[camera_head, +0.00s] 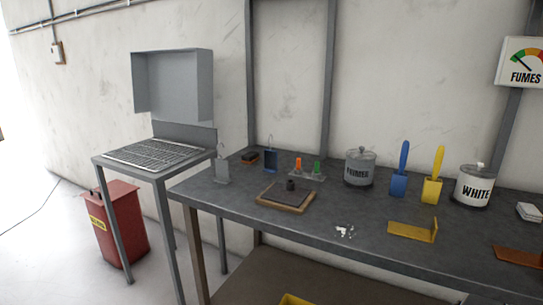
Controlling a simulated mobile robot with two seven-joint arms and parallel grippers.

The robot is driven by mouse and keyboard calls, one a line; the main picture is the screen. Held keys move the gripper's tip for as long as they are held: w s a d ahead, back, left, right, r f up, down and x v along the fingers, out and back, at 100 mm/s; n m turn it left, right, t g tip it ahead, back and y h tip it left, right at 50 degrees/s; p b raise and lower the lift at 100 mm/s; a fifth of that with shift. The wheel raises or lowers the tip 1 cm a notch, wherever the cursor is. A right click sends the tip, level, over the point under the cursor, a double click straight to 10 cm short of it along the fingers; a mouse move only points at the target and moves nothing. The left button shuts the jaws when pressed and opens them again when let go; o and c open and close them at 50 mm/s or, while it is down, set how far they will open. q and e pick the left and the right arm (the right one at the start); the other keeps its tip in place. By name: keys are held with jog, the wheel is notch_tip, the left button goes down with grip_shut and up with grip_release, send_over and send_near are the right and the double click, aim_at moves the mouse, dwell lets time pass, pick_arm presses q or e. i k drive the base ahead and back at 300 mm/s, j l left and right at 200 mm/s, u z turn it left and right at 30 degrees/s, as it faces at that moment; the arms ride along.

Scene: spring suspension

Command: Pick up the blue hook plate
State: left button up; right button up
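The blue hook plate (271,161) is a small dark blue upright plate with a thin wire hook rising from its top. It stands towards the back left of the grey workbench (365,208). A similar grey plate with a hook (222,171) stands to its left, nearer the bench's left edge. Neither of my grippers is in view, and nothing touches the blue plate.
A wooden board with a dark pad (286,196) lies in front of the blue plate. A small rack with orange and green items (307,174) is right of it. A PRIMER can (360,168), blue brush (399,181) and yellow bracket (412,230) stand farther right.

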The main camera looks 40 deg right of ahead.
aim_at(270, 156)
jog(key=i+z, duration=0.4)
jog(key=i+j+z, duration=0.25)
jog(key=i+z, duration=0.15)
jog(key=i, duration=0.2)
jog(key=i+j+z, duration=0.35)
jog(key=i, duration=0.1)
